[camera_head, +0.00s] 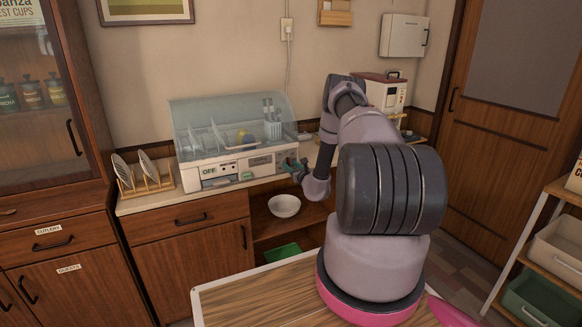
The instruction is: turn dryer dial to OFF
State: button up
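The dish dryer (218,174) stands on the counter left of centre, a white box with a clear lid over dishes. Its front panel has an "OFF" label (209,170) at the left, small dark controls (227,168) beside it, a green patch (247,177) and grey panels further right. I cannot make out which part is the dial or where it points; the panel's right end is partly hidden by my gripper. My gripper (291,165), with teal fingers, is at the right end of the dryer's front. Whether it touches the panel, or is open or shut, is too small to tell.
A wooden plate rack (146,185) with plates stands left of the dryer. A white bowl (284,206) sits on an open shelf under the counter, above a green bin (282,253). A wooden table top (260,297) is in front.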

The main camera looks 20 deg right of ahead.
jog(key=s, duration=1)
jog(key=shift+s+d, duration=0.15)
jog(key=shift+s, duration=0.25)
